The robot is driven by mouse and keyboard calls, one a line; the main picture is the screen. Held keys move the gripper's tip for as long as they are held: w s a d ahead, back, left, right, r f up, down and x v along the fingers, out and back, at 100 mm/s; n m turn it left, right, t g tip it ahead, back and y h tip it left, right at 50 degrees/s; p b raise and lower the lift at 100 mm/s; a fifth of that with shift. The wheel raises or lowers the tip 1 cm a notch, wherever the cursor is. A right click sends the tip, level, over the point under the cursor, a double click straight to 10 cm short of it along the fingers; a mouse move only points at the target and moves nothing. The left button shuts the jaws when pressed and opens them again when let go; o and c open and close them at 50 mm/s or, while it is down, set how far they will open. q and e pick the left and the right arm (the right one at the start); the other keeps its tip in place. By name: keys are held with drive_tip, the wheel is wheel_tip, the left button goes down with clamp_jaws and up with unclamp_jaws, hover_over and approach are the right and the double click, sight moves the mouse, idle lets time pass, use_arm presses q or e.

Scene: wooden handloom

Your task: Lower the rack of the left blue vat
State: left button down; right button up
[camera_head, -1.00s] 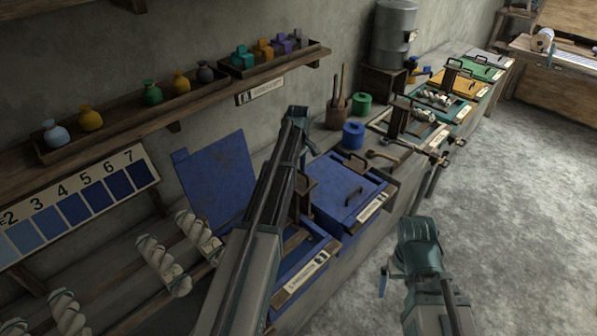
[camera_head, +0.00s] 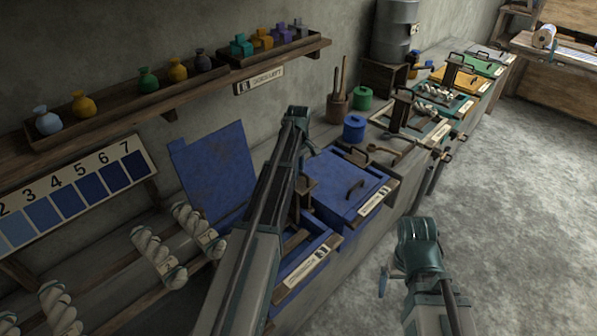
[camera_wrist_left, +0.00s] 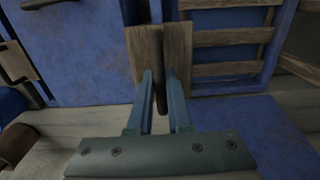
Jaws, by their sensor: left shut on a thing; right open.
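The left blue vat (camera_head: 326,243) stands open, its blue lid (camera_head: 213,175) raised against the wall. My left arm crosses in front of it and hides much of its inside. Wooden slats (camera_wrist_left: 232,38) show inside the vat in the left wrist view. My left gripper (camera_wrist_left: 162,80) is shut on a dark handle (camera_wrist_left: 160,98) in front of a wooden block (camera_wrist_left: 146,45). These look like parts of the rack, but the head view barely shows the join. My right gripper (camera_head: 384,280) is open and empty, to the right of the bench, over the floor.
A closed blue vat (camera_head: 340,180) adjoins on the right. Beyond it are a blue pot (camera_head: 354,128), a green pot (camera_head: 363,98) and more coloured vats along the bench. White skeins (camera_head: 160,255) hang at the left. The floor (camera_head: 510,200) at right is clear.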

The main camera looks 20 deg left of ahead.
sight(298, 186)
use_arm(q)
drive_tip(key=shift+f+b, duration=6.8)
drive_tip(key=shift+f, duration=0.35)
drive_tip(key=shift+r, duration=0.1)
unclamp_jaws()
wheel_tip(298, 186, up, 7)
drive_tip(key=p, duration=0.7)
